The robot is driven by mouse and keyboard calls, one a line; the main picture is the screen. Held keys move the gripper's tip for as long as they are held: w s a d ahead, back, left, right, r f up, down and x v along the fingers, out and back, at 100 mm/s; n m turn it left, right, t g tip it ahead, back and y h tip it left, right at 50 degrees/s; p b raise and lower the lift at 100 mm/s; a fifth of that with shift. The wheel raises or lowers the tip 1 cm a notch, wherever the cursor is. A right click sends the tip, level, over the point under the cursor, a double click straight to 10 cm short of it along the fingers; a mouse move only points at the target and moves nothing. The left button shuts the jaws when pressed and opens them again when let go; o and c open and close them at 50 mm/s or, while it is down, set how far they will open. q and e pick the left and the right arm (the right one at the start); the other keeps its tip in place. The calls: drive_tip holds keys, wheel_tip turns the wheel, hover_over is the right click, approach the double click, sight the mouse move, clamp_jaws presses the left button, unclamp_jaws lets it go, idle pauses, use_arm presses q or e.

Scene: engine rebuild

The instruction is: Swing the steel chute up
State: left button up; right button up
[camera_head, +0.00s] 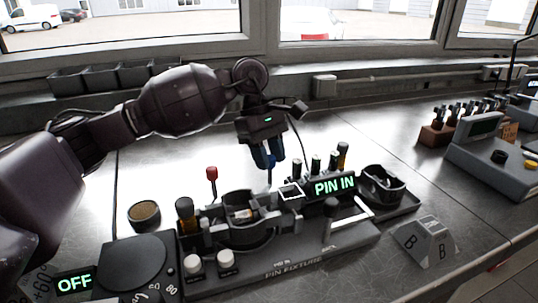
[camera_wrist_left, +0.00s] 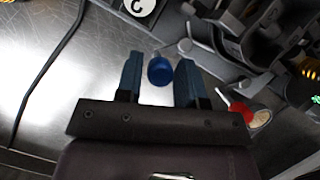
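The pin fixture (camera_head: 285,262) stands on the bench with a round ring-shaped holder (camera_head: 240,222) in its middle and a lit "PIN IN" sign (camera_head: 334,186). I cannot clearly tell which steel piece on it is the chute. My left gripper (camera_head: 269,160) points down above the fixture's back edge. In the left wrist view its two blue fingers (camera_wrist_left: 160,80) are apart, with a round blue knob (camera_wrist_left: 161,70) showing between them, not visibly clamped. A red knob (camera_head: 211,171) stands to the left; it also shows in the wrist view (camera_wrist_left: 238,110). My right gripper is out of view.
A dark dial unit (camera_head: 132,265) with an "OFF" sign (camera_head: 75,284) sits at front left, near a round cup (camera_head: 144,214). A grey block marked B (camera_head: 426,241) stands front right. Empty bins (camera_head: 102,77) line the back. The bench behind the fixture is mostly clear.

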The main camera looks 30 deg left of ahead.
use_arm(q)
drive_tip(key=shift+o, duration=1.1)
drive_tip(key=v, duration=1)
drive_tip(key=shift+a+r+p, duration=0.15)
drive_tip(key=shift+r+p, duration=0.25)
drive_tip(key=shift+p, duration=0.05)
